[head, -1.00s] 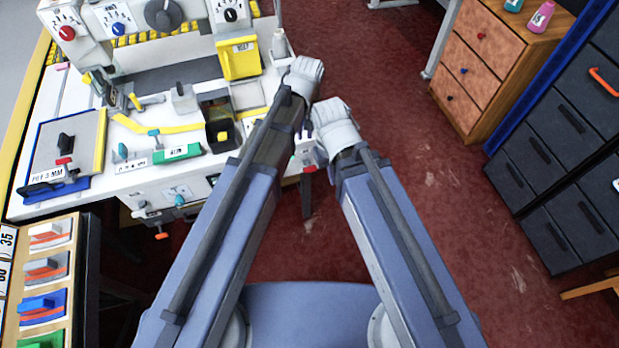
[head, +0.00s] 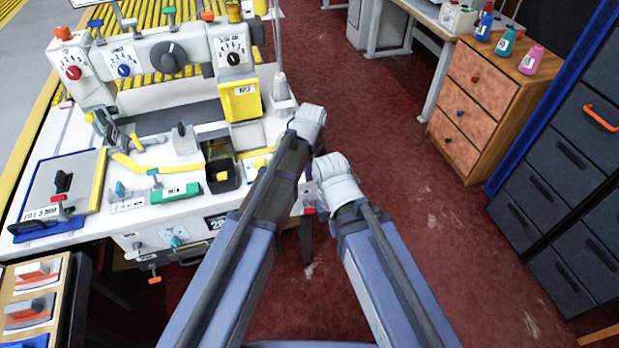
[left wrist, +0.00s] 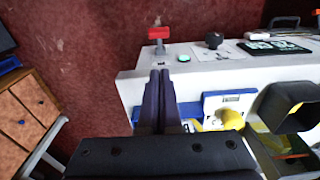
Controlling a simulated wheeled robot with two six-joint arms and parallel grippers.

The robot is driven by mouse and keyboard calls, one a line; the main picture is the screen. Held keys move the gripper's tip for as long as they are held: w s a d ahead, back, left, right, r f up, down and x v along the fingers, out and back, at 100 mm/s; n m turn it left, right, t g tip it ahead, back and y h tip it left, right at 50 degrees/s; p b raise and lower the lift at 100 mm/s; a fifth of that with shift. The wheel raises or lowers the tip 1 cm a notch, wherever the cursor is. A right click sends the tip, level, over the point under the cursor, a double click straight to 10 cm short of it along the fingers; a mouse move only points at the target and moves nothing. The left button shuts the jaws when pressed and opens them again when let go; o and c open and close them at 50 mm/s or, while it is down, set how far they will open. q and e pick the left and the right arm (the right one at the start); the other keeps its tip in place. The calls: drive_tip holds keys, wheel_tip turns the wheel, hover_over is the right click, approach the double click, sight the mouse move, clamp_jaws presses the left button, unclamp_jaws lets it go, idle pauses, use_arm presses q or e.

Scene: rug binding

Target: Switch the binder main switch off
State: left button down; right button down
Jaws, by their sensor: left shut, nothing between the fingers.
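The white binding machine (head: 150,215) stands at the left of the head view. I cannot tell for sure which of its controls is the main switch. A small red part (head: 308,210) shows at its front right corner, partly hidden by my arms. In the left wrist view, a red T-shaped handle (left wrist: 159,33) stands on a metal stem at the table's corner. My left gripper (left wrist: 166,74) is shut and empty, its dark fingertips over the near edge of the white table, apart from the red handle. In the head view my arms hide its fingers. My right gripper's fingers do not show.
The machine front carries a red knob (head: 73,72), a blue knob (head: 123,70) and a yellow box (head: 241,101). A wooden drawer cabinet (head: 470,105) and dark drawers (head: 545,200) stand at the right. Red floor between them is clear.

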use_arm(q)
drive_tip(key=b, duration=0.8)
hover_over(310, 207)
drive_tip(key=w, duration=0.2)
drive_tip(key=f, duration=0.9)
drive_tip(key=shift+s+a, duration=0.2)
drive_tip(key=shift+s+d+f+b, duration=0.15)
drive_tip(key=shift+s+f+b, duration=0.5)
drive_tip(key=shift+f+b, duration=0.35)
drive_tip(key=shift+s+d+f+b, duration=0.1)
drive_tip(key=shift+s+f+b, duration=0.2)
drive_tip(key=shift+b, duration=0.1)
